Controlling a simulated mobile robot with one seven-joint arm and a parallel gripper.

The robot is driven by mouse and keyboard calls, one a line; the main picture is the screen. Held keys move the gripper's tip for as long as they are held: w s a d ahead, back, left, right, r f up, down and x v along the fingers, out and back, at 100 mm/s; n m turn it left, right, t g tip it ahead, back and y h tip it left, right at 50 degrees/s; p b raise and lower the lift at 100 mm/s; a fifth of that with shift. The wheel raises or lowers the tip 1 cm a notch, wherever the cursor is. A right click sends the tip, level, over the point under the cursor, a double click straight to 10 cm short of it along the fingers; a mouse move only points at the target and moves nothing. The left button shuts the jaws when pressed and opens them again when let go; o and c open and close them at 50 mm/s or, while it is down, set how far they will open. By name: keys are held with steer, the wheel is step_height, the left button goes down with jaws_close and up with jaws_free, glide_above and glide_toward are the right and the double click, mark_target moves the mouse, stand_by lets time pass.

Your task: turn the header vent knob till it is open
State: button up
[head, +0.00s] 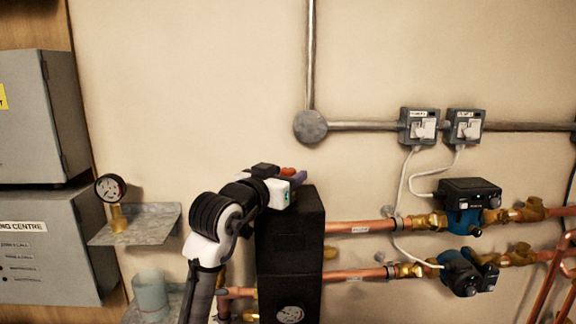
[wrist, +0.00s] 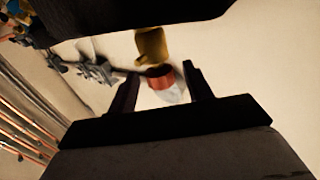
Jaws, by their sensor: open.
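The header vent knob (wrist: 161,77) is a small red-orange cylinder on a brass fitting (wrist: 152,46) in the wrist view. A pale part shows just beyond it. In the head view a bit of red-orange, likely the knob (head: 288,171), shows above the black header block (head: 290,235), partly hidden by my gripper. My gripper (wrist: 160,74) is open, with one dark finger on each side of the knob. Gaps show between the fingers and the knob, and I see no contact. In the head view my gripper (head: 291,182) is over the block's top. How far the knob is turned cannot be told.
Copper pipes (head: 362,227) with blue-and-black pumps (head: 468,207) run right from the block. A shelf (head: 150,224) with a gauge (head: 110,187) and grey cabinets (head: 45,230) stand left. The wall above the block is clear up to the conduit.

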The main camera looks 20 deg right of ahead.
steer(key=shift+w+d, duration=0.5)
steer(key=shift+d, duration=0.05)
steer(key=c, duration=0.9)
